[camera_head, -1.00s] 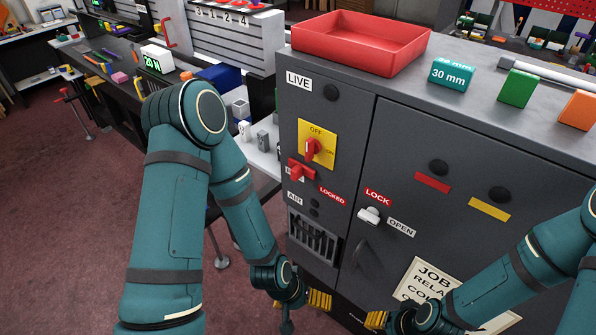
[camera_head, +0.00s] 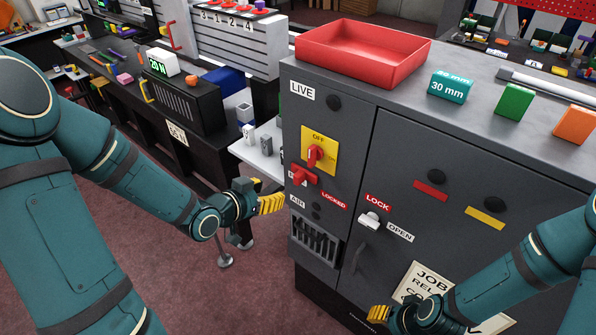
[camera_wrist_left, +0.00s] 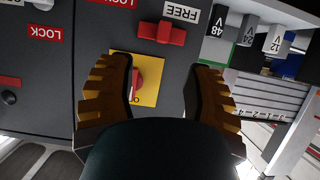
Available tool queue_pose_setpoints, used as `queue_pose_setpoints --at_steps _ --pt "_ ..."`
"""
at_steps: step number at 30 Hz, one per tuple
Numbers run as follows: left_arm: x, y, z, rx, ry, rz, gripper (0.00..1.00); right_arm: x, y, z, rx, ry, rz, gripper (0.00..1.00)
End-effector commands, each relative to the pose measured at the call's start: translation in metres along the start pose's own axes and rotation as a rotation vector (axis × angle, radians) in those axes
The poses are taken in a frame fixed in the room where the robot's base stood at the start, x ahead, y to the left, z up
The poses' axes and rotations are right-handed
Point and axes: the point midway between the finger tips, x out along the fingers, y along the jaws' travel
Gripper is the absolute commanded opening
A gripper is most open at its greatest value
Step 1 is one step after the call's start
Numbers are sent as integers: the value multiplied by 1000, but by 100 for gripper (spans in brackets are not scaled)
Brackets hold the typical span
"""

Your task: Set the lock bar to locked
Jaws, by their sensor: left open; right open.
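The lock bar is a short red bar (camera_head: 305,174) on the cabinet front, below the yellow switch plate. Its left end covers part of a label; a red LOCKED label (camera_head: 334,199) sits to its lower right. In the left wrist view the red bar (camera_wrist_left: 161,33) lies crosswise beside the FREE label (camera_wrist_left: 182,12). My left gripper (camera_head: 270,203) is open and empty, just left of the cabinet and lower than the bar. In the left wrist view its fingers (camera_wrist_left: 160,90) spread either side of the yellow plate. My right gripper (camera_head: 378,313) is open, low before the cabinet door.
The yellow plate (camera_head: 331,143) with a red rotary switch (camera_head: 315,155) is above the bar. A white latch (camera_head: 369,220) sits between LOCK and OPEN labels. A red tray (camera_head: 362,50) and several blocks stand on the cabinet top. A dark bench (camera_head: 185,150) stands behind left.

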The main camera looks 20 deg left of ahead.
Motion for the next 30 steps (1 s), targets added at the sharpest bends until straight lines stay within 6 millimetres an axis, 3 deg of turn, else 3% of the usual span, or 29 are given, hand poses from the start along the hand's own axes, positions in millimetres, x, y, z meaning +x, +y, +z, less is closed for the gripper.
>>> queue_pose_setpoints --at_steps 3,8,21,30 --pt "-7 -6 -11 43 36 -5 50 -1 0 -1 1 1 0 47" --pt "7 -5 -12 48 40 -1 50 2 1 0 0 0 0 47" --pt "90 -5 -14 44 38 -1 50 9 3 4 -3 -8 -1 47" --pt "125 -5 -17 44 38 -3 50 11 4 5 -3 -10 -1 47"
